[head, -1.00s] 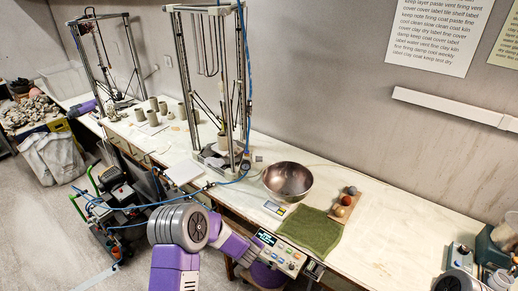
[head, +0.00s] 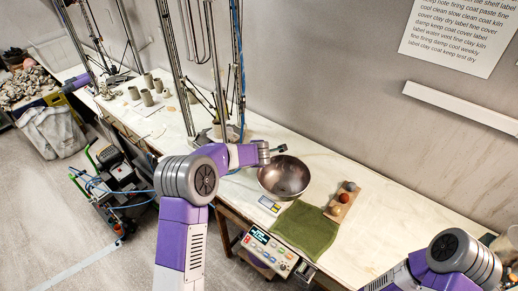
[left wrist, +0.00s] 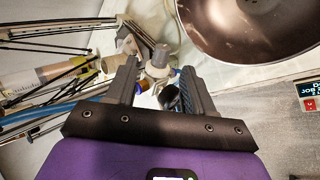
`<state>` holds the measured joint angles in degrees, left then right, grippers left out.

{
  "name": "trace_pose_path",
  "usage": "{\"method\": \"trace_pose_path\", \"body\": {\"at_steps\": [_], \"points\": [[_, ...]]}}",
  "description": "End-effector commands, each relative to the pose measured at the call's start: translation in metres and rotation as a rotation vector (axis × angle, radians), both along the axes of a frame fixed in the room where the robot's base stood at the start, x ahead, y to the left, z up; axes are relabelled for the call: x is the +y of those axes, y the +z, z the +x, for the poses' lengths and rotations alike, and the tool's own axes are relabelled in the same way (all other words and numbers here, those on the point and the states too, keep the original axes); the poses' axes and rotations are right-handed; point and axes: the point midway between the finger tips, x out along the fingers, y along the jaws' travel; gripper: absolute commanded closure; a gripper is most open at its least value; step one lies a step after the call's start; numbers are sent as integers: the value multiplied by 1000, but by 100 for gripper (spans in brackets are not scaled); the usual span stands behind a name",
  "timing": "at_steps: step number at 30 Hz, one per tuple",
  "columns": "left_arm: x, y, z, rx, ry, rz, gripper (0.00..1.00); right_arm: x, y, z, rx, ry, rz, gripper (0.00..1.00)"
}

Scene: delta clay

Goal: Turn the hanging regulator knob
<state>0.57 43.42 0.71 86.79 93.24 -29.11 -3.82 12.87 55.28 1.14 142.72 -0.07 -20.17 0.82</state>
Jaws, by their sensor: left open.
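In the left wrist view, a pale grey fitting with a rounded top (left wrist: 160,57) shows between and just beyond the fingertips of my left gripper (left wrist: 158,72). A dark rounded part (left wrist: 169,97) lies nearer, between the fingers, close to the right one. These look like the regulator and its knob, but I cannot tell which part is the knob or whether a finger touches it. The fingers are apart. My right gripper is out of view.
The steel bowl (head: 284,178) is close to the left gripper. A small scale (head: 269,205), green cloth (head: 304,229) and board of clay balls (head: 343,202) lie in front and right. The tall metal frame (head: 176,70) and blue hose (head: 241,80) stand behind.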

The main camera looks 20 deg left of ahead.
Motion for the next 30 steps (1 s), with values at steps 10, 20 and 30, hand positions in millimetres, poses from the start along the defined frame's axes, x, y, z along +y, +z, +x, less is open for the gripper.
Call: {"method": "trace_pose_path", "body": {"at_steps": [10,20,30], "points": [[12,-37,32,2,0,-1,47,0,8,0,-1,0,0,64],[16,-47,42,0,-1,1,47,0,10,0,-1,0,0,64],[16,-47,42,0,-1,1,75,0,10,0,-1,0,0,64]]}}
